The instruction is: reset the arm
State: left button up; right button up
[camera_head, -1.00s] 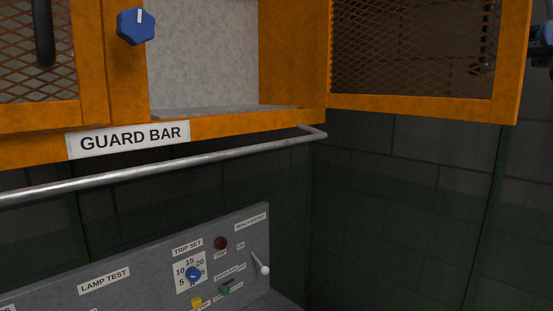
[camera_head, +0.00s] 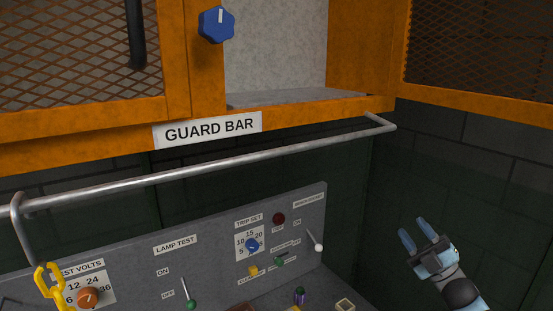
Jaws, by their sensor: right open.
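My right gripper (camera_head: 420,240) is in the lower right of the head view, pale blue and dark, with its two fingers apart and nothing between them. It is raised in front of the dark wall, to the right of the control panel and apart from it. My left gripper is not in view.
An orange cabinet (camera_head: 190,75) with mesh doors and a blue knob (camera_head: 217,25) is above. A metal guard bar (camera_head: 200,171) runs below it, with a yellow chain (camera_head: 47,283) at its left end. A grey panel (camera_head: 215,245) carries switches and dials. Small objects (camera_head: 300,296) sit below.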

jog(key=s+a+f+m+h+p, duration=0.1)
jog(key=s+a+f+m+h, duration=0.1)
jog(key=s+f+m+h, duration=0.35)
jog(key=s+a+f+m+g+h, duration=0.1)
jog(key=s+a+f+m+h, duration=0.15)
jog(key=f, duration=0.65)
jog(key=s+a+f+m+h+p, duration=0.1)
jog(key=s+a+f+m+h, duration=0.15)
jog(key=s+f+m, duration=0.35)
jog(key=s+a+f+m+g+h, duration=0.1)
jog(key=s+a+f+m+g, duration=0.1)
jog(key=s+f, duration=0.4)
jog(key=s+a+f+m+g+h+p, duration=0.1)
jog(key=s+f+g, duration=0.4)
jog(key=s, duration=0.7)
jog(key=shift+s+a+f+m+h, duration=0.35)
jog(key=shift+a+f+m+h, duration=0.3)
jog(key=shift+a+f+m, duration=0.45)
jog(key=shift+w+r, duration=0.15)
